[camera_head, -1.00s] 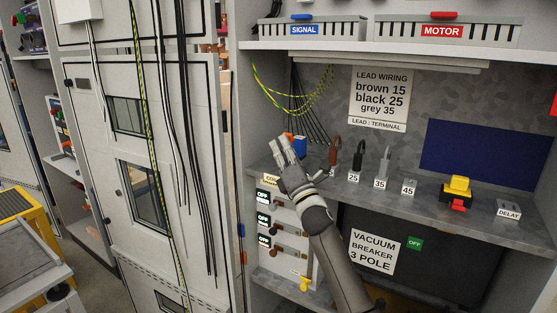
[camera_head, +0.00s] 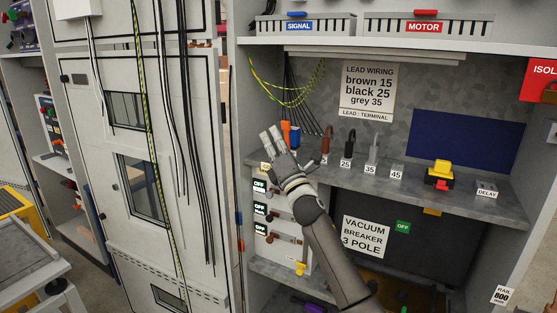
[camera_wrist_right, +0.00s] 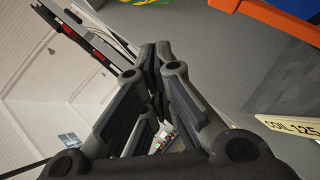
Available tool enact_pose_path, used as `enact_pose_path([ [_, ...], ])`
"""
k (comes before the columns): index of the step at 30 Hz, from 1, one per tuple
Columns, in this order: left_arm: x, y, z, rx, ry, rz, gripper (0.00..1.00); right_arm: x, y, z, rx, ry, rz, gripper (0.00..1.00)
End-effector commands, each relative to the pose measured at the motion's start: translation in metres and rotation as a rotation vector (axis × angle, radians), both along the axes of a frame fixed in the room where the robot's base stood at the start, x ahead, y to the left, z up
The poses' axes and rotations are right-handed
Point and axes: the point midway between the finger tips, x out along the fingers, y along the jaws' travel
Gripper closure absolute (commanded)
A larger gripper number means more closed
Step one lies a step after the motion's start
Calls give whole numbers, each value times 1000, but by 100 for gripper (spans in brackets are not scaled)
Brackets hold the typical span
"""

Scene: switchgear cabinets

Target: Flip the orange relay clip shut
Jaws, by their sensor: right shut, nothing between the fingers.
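The orange relay clip (camera_head: 286,130) stands up beside a blue relay body (camera_head: 295,137) on the grey shelf, at the left back of the bay. It also shows as a large orange bar in the top right of the wrist view (camera_wrist_right: 282,14), with a blue part (camera_wrist_right: 224,4) next to it. My right gripper (camera_head: 270,135) is just left of the clip and partly in front of the relay. Its fingers are shut and empty, with the tips together in the wrist view (camera_wrist_right: 156,50). Whether it touches the clip I cannot tell. My left gripper is not in view.
Brown (camera_head: 327,142), black (camera_head: 349,145) and grey (camera_head: 373,148) leads stand in numbered terminals right of the relay. A yellow and red device (camera_head: 440,173) sits farther right. The cabinet door (camera_head: 140,165) is at left. A COIL 125 label (camera_wrist_right: 290,130) lies close to my gripper.

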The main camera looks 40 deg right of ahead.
Motion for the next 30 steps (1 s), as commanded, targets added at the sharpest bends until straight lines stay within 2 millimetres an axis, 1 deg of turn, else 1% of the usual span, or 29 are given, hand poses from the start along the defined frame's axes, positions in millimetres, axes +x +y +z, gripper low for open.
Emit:
enact_pose_path([
  [2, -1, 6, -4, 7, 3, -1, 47, -7, 2, -4, -1, 3, -1, 100],
  [5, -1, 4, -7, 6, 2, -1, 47, -18, 7, -6, 0, 3, 0, 100],
  [10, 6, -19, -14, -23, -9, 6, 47, -40, 16, -10, -2, 3, 0, 100],
  [12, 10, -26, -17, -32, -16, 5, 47, -50, 20, -12, -2, 2, 0, 100],
  [14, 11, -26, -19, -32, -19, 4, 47, -58, 23, -12, -2, 2, 0, 100],
  [18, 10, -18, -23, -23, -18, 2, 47, -72, 28, -14, 0, 3, -1, 100],
  [22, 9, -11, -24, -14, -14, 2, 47, -78, 31, -14, 1, 3, -1, 100],
  [30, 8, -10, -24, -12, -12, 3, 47, -81, 32, -13, 1, 2, -2, 100],
])
